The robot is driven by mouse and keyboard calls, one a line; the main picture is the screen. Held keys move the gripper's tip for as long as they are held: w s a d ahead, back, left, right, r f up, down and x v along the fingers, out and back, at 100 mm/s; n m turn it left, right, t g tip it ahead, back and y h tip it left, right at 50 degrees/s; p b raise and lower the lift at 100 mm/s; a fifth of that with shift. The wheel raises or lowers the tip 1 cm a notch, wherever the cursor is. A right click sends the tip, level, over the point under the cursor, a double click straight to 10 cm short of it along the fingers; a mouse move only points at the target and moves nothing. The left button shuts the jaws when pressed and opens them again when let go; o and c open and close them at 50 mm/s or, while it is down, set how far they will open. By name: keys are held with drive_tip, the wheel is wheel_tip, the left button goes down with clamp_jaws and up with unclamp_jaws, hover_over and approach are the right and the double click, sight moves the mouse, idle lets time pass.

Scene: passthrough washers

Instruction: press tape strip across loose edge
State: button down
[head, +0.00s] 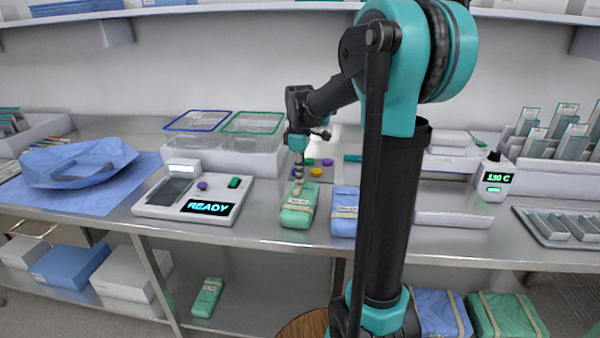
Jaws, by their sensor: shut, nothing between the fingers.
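My gripper (298,185) points down at the far end of my arm, shut and empty. Its tips are at the back end of a green wrapped pack (297,216), close to its top; I cannot tell whether they touch it. The pack lies on the steel bench and has pale tape strips (297,209) across it. Which strip is loose is too small to make out. A blue wrapped pack (343,221) with similar tape lies just to its right, partly hidden by my arm.
A device reading READY (207,207) stands left of the packs. Two mesh-topped baskets (250,122) stand behind. A blue wrapped bundle (80,160) lies at the left. A machine reading 130 C (494,180) and a tray (560,240) are at the right. Another green pack (207,297) lies below the bench.

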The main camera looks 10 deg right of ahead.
drive_tip(key=shift+f, duration=0.4)
idle(1.1)
idle(0.4)
drive_tip(key=shift+r, duration=3.05)
